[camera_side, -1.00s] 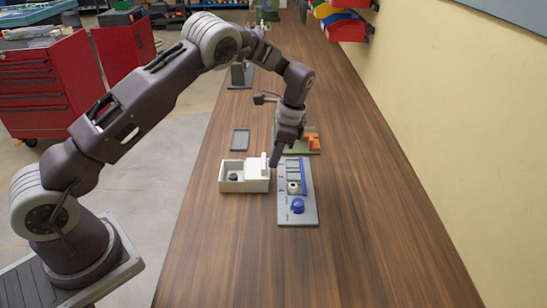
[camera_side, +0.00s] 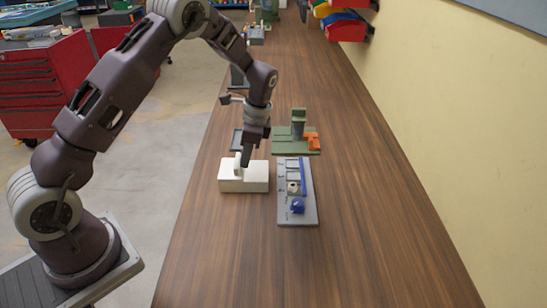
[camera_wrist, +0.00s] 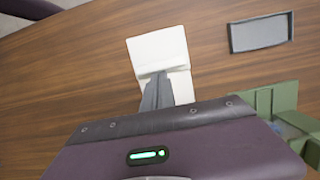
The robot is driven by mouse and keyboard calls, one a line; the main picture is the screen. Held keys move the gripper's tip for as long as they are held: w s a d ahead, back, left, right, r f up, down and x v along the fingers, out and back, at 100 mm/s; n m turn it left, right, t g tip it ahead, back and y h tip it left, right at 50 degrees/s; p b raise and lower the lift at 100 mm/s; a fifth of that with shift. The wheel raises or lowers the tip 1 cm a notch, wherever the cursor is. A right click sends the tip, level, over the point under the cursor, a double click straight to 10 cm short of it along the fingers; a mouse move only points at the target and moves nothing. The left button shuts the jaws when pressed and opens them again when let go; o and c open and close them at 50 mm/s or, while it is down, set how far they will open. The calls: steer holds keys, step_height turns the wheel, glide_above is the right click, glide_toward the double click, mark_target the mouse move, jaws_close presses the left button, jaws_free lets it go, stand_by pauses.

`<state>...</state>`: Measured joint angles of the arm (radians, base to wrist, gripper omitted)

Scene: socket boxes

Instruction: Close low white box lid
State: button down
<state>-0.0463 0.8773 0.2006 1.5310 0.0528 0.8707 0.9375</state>
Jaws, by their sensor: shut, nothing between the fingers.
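The low white box (camera_side: 257,181) stands on the table in the side view, and its top now looks covered. No opening shows in the box in either view.
A dark tray (camera_wrist: 262,33) lies near the box. The table's front is clear.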

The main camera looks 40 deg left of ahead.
steer(key=shift+s+a+f, duration=0.1)
steer(key=shift+s+a, duration=0.25)
steer(key=shift+s, duration=0.05)
steer(key=w+d, duration=0.1)
steer(key=w, duration=0.1)
steer(key=w+d+r, duration=0.1)
steer(key=w+d, duration=0.1)
steer(key=shift+d+r, duration=0.2)
steer(key=shift+d, duration=0.1)
step_height(320, 180, up, 15)
steer(key=s+d+n+t, duration=0.1)
steer(key=s+d, duration=0.1)
steer(key=d, duration=0.1)
steer(key=s+d+r+n+t+h, duration=0.1)
steer(key=s+d+r+n+t, duration=0.15)
steer(key=s+r, duration=0.65)
steer(key=s+d+n+t, duration=0.1)
steer(key=s+n+t, duration=0.1)
steer(key=s, duration=0.8)
steer(key=s+d+f+n+t, duration=0.1)
steer(key=s+d+n+t, duration=0.1)
steer(key=s, duration=0.7)
steer(key=shift+s+n+h, duration=0.4)
steer(key=shift+n, duration=0.35)
